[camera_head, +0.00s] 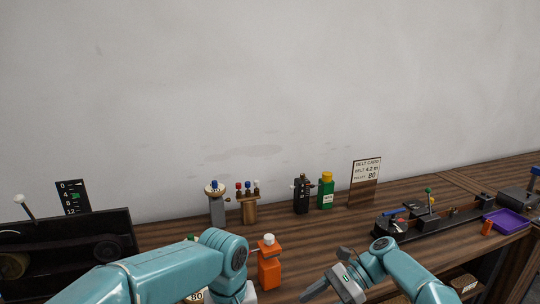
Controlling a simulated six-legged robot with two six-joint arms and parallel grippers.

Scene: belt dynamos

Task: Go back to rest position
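My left arm (165,267) reaches in from the lower left and bends down at its elbow. Its gripper is not visible, hidden by the arm or below the picture. My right arm (405,272) comes in from the lower right. My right gripper (328,273) is over the front of the wooden table (300,250); its fingers look spread, with nothing visible between them.
An orange bottle (269,270) stands between my arms. Behind are a grey post (217,208), a brass stand (249,209), a black device (301,196), a green bottle (326,193) and a belt card (366,180). Black machines stand left (70,250) and right (445,219), near a purple tray (508,221).

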